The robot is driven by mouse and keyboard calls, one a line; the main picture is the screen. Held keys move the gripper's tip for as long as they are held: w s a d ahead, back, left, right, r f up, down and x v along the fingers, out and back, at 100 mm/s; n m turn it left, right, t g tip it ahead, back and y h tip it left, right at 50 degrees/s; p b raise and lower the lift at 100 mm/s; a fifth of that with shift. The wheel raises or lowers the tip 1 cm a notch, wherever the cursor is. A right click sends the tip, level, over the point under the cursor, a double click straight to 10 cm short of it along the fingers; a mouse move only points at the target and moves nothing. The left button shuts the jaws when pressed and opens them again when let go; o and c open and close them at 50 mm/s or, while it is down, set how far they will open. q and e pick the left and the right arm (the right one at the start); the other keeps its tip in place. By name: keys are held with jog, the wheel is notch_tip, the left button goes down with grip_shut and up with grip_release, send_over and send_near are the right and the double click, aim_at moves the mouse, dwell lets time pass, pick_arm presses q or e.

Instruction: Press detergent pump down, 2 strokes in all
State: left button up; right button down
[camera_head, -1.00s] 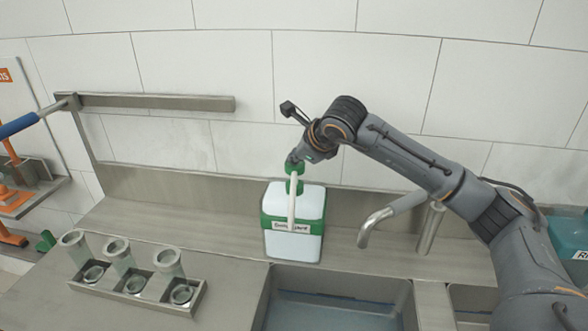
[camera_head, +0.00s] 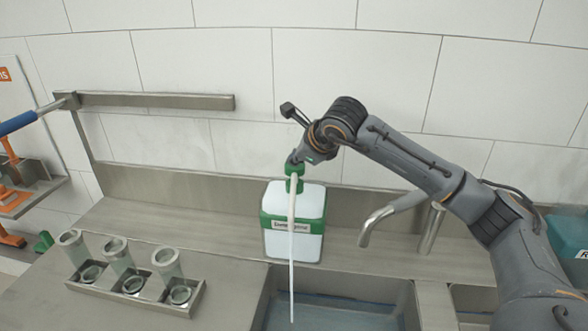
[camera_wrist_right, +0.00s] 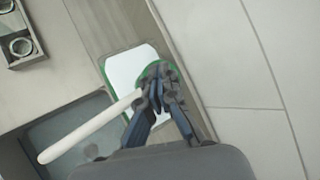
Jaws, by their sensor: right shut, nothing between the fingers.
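The detergent container (camera_head: 308,203) is a white, square-sided bottle with a green band and label, standing upright on the counter behind the sink. Its green pump head (camera_head: 294,185) sits low against the bottle top, with a white spout pointing toward the sink. In the right wrist view the fingers (camera_wrist_right: 157,97) cover part of the green pump head, beside the white spout (camera_wrist_right: 95,125). My left gripper is not in view.
A metal rack (camera_head: 75,286) with several clear cups stands left of the sink (camera_head: 340,312). A grey faucet (camera_head: 385,215) stands to the right of the container, below my right arm. A metal bar (camera_head: 160,101) runs along the wall at left.

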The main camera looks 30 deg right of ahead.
jog(key=shift+f, duration=0.1)
dwell(0.4)
jog(key=shift+r, duration=0.45)
jog(key=shift+w+r+p, duration=0.1)
jog(key=shift+r+p, duration=1.45)
jog(key=shift+r, duration=1.5)
jog(key=shift+f, duration=0.1)
